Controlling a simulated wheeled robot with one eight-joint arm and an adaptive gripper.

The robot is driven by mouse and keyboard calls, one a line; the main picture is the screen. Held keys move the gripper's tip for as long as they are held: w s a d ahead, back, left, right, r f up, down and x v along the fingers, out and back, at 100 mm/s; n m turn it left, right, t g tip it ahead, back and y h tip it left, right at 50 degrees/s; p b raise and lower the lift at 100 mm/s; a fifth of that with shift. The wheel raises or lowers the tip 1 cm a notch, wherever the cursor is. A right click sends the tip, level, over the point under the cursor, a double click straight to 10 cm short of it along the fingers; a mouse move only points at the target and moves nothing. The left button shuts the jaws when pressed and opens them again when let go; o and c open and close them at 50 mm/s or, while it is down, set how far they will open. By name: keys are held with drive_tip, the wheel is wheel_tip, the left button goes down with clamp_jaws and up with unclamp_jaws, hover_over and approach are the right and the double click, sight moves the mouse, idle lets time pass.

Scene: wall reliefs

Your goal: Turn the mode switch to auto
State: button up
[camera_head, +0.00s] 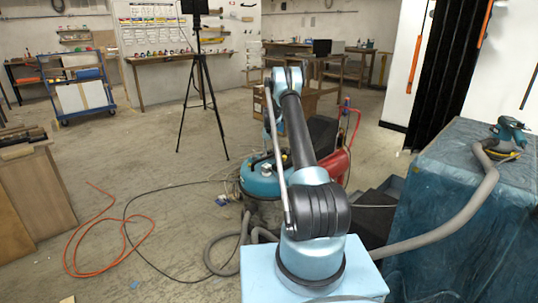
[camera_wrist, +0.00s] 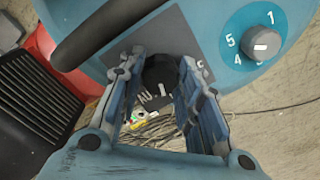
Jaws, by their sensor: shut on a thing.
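The mode switch (camera_wrist: 158,72) is a dark round knob on the grey panel of a blue vacuum (camera_wrist: 228,15), seen in the wrist view. My gripper (camera_wrist: 161,66) has its two fingers on either side of the knob and is shut on it. The fingers cover parts of the knob's sides and of the panel. White marks show below the knob, but I cannot read the switch's setting. In the head view the vacuum (camera_head: 262,182) stands on the floor behind my arm, which hides my gripper and the switch there.
A numbered blue dial (camera_wrist: 264,43) sits right of my gripper. A black handle (camera_wrist: 100,32) is at upper left. In the head view, a grey hose (camera_head: 440,228) runs to a sander (camera_head: 506,138) on a covered table (camera_head: 450,185). An orange cable (camera_head: 100,270) lies on the floor.

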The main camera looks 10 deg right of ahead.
drive_tip(key=m, duration=0.4)
drive_tip(key=shift+d+m, duration=0.15)
drive_tip(key=shift+m, duration=2.05)
drive_tip(key=o, duration=1.1)
wheel_tip(320, 180, up, 12)
drive_tip(key=shift+f, duration=0.1)
